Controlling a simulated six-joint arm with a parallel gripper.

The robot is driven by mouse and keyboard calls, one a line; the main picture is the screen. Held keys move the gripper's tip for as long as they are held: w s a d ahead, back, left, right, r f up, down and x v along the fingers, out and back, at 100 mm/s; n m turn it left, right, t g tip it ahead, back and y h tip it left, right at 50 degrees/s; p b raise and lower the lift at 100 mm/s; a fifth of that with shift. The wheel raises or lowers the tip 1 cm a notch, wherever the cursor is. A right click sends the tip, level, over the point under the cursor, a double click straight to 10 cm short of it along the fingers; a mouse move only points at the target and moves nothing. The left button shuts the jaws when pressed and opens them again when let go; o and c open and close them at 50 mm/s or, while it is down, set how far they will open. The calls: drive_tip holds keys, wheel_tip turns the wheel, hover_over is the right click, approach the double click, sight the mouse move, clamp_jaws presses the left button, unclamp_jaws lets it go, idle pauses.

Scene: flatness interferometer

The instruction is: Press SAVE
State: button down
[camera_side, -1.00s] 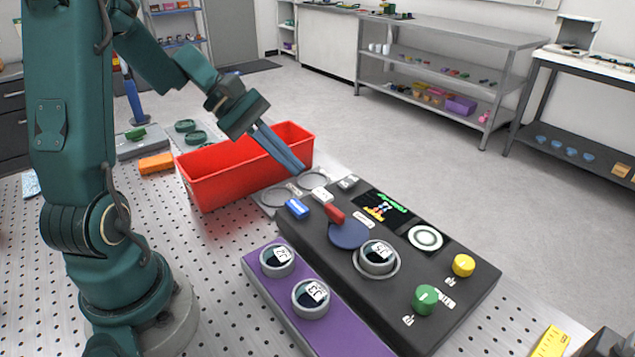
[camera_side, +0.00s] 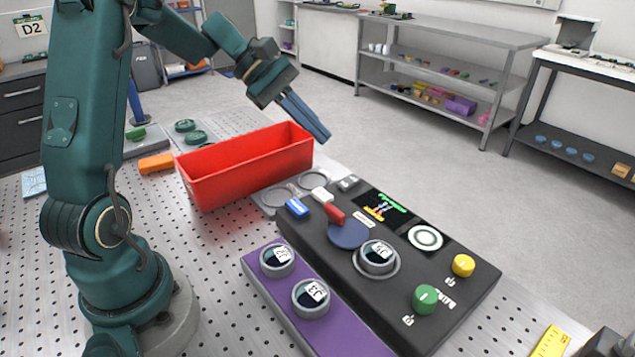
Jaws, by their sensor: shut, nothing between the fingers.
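The black interferometer unit (camera_side: 395,300) lies on the perforated table. Near its far left end are a blue button (camera_side: 297,207), a red button (camera_side: 334,213) and a white button (camera_side: 321,194). A small pale part (camera_side: 348,182) sits beside them. Their lettering is too small to read, so I cannot tell which is SAVE. My gripper (camera_side: 319,134) is shut and empty, in the air above and behind the buttons, by the red bin's right end in the picture. A disc marked J5 (camera_side: 378,255) sits on the unit, beside a dark blue round plate (camera_side: 348,235).
The red bin (camera_side: 240,170) stands left of the unit. A purple holder (camera_side: 335,335) with two gauge discs lies along its front. Green (camera_side: 425,299) and yellow (camera_side: 463,265) knobs stand up at the unit's right end.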

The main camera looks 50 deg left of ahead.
sight(316, 191)
drive_tip(key=shift+d+f, duration=0.15)
drive_tip(key=shift+f, duration=0.05)
drive_tip(key=shift+f, duration=4.3)
drive_tip(key=shift+f, duration=0.15)
drive_tip(key=shift+f, duration=0.25)
drive_tip(key=shift+f, duration=0.45)
drive_tip(key=shift+r, duration=0.9)
